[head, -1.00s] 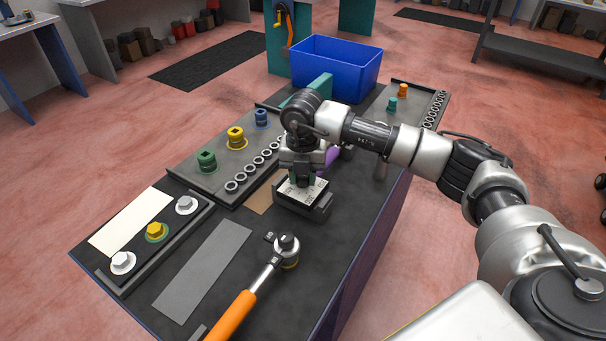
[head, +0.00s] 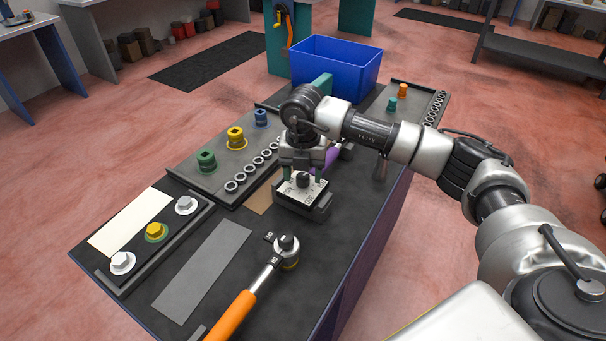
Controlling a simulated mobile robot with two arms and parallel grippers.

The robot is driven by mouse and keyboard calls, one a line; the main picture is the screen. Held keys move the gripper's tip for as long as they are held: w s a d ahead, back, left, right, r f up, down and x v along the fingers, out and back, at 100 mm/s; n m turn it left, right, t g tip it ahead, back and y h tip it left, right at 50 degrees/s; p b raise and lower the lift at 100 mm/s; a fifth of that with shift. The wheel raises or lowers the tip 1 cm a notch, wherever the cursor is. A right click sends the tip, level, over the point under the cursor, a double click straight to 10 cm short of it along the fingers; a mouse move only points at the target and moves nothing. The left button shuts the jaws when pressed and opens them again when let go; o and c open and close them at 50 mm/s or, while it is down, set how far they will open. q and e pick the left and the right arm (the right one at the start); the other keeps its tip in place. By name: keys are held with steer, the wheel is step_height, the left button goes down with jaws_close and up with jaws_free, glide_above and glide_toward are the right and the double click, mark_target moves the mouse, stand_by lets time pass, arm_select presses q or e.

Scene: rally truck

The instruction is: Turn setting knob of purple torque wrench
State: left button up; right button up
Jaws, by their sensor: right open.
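A black setting knob (head: 303,180) stands on a white dial plate with dark marks, set in a dark block (head: 303,203) on the workbench. Part of a purple torque wrench (head: 332,156) shows just behind my right gripper; the rest of it is hidden by the gripper and arm. My right gripper (head: 303,176) points down over the dial. Its greenish fingers are open, one on each side of the knob, with gaps between them and it. My left gripper is out of view.
An orange-handled ratchet wrench (head: 248,293) lies in front of the dial block. A tray of coloured sockets (head: 226,172) and a strip with bolts (head: 158,245) are to the left. A blue bin (head: 325,72) stands behind. The grey mat (head: 203,270) is bare.

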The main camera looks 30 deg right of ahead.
mark_target(303, 176)
step_height(303, 176, up, 10)
steer(key=b, duration=0.1)
steer(key=shift+f, duration=0.15)
stand_by(0.5)
